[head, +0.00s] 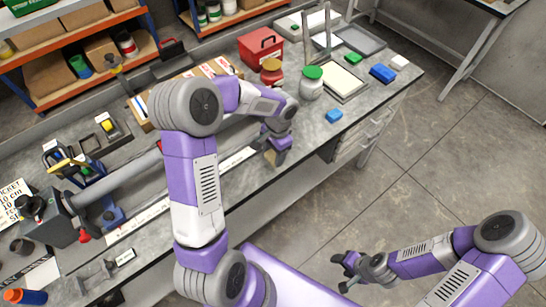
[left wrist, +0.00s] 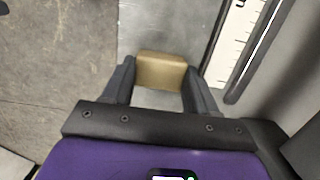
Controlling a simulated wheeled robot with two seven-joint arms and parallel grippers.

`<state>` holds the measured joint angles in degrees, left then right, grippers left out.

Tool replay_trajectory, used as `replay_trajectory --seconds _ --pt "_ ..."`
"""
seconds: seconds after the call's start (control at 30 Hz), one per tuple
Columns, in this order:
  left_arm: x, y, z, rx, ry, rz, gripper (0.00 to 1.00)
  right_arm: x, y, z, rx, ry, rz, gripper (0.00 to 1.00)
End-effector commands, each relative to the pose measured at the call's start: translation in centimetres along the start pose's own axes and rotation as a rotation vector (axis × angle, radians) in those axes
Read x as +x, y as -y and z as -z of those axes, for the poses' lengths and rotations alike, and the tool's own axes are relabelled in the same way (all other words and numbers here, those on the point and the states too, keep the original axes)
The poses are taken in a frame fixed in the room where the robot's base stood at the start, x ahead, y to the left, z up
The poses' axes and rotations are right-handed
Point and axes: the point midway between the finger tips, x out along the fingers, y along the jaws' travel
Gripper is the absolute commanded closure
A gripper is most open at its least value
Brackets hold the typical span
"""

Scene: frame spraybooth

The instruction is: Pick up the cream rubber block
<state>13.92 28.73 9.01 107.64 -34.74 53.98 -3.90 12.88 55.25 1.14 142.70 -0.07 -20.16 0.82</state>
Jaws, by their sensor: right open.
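A cream-tan block, which I take for the cream rubber block (left wrist: 161,70), sits between the fingertips of my left gripper (left wrist: 160,82) in the left wrist view. Both fingers appear to touch its sides. In the head view my left gripper (head: 275,152) is at the front edge of the workbench, and only a small tan part of the block (head: 270,157) shows below it. I cannot tell whether the block touches the bench. My right gripper (head: 352,272) is open and empty, over the floor at lower right, away from the bench.
The grey workbench (head: 240,183) carries a long ruler strip (head: 138,222), a jar with a green lid (head: 312,84), a red toolbox (head: 262,47) and blue blocks (head: 334,116). Shelves stand behind; floor is clear in front.

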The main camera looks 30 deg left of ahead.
Motion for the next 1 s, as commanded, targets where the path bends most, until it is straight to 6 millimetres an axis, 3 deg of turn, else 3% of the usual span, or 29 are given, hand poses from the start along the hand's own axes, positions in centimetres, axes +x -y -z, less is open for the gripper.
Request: replay_trajectory --seconds 0.07,0.3,0.7,1.0 --pt "0.0 0.0 0.0 0.0 0.0 0.0 0.77 0.0 0.0 0.0 0.0 0.0 0.0 0.43" --pt "-0.6 0.0 0.0 0.0 -0.002 0.002 0.78 -0.1 0.1 0.0 0.0 0.0 0.0 0.43" --pt "-8.0 0.1 -0.9 -0.001 -0.004 0.002 0.78 -1.5 0.6 -0.1 0.0 0.0 0.0 0.43" --pt "-10.1 0.0 -1.2 0.0 0.0 0.001 0.78 -1.8 0.7 -0.1 0.0 0.0 0.0 0.43"
